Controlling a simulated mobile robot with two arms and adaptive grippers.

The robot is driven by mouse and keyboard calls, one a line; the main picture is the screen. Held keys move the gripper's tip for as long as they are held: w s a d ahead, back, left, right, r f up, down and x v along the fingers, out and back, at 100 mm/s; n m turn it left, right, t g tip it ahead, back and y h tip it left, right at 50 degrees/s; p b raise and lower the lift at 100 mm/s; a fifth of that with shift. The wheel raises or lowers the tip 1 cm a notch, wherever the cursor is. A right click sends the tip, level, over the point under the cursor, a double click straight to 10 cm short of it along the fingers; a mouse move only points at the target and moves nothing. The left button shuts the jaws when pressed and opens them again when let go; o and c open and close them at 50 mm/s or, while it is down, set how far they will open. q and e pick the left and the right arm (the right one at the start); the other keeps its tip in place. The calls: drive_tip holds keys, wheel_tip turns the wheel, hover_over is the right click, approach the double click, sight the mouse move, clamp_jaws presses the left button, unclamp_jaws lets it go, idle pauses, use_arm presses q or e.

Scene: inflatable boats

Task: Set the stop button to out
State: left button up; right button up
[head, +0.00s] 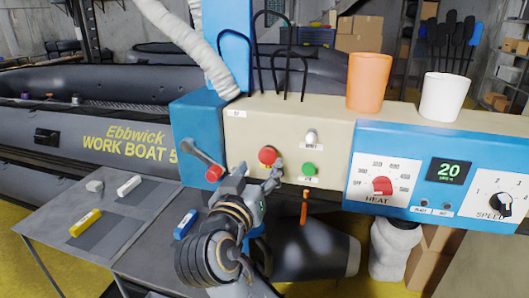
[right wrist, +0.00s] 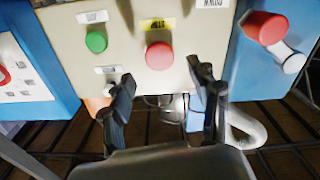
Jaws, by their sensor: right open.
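The stop button, a round red mushroom head (head: 268,155), sits on the beige front panel of the machine. In the right wrist view the red button (right wrist: 159,56) shows beside a yellow label, with the picture upside down. Whether it is pressed in or out I cannot tell. My right gripper (head: 273,176) is just below and in front of the button in the head view. In the right wrist view its two fingers (right wrist: 164,92) are spread, empty, and the button appears beyond the gap between them. My left gripper is not in view.
A green button (head: 309,169), a toggle (head: 311,137) and an orange-handled tool (head: 304,207) are close by on the right. A red-tipped lever (head: 214,173) is on the left. The blue panel has a heat knob (head: 382,185) and speed knob (head: 501,204). Cups (head: 369,84) stand on top.

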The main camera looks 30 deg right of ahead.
sight(266, 156)
drive_tip(key=p+x, duration=0.1)
drive_tip(key=x, duration=0.2)
drive_tip(key=shift+w+d+r, duration=0.1)
drive_tip(key=shift+w+d, duration=0.3)
drive_tip(key=shift+d, duration=0.05)
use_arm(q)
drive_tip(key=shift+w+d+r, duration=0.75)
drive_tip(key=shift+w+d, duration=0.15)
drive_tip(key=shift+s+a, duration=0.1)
use_arm(e)
drive_tip(key=shift+c, duration=0.2)
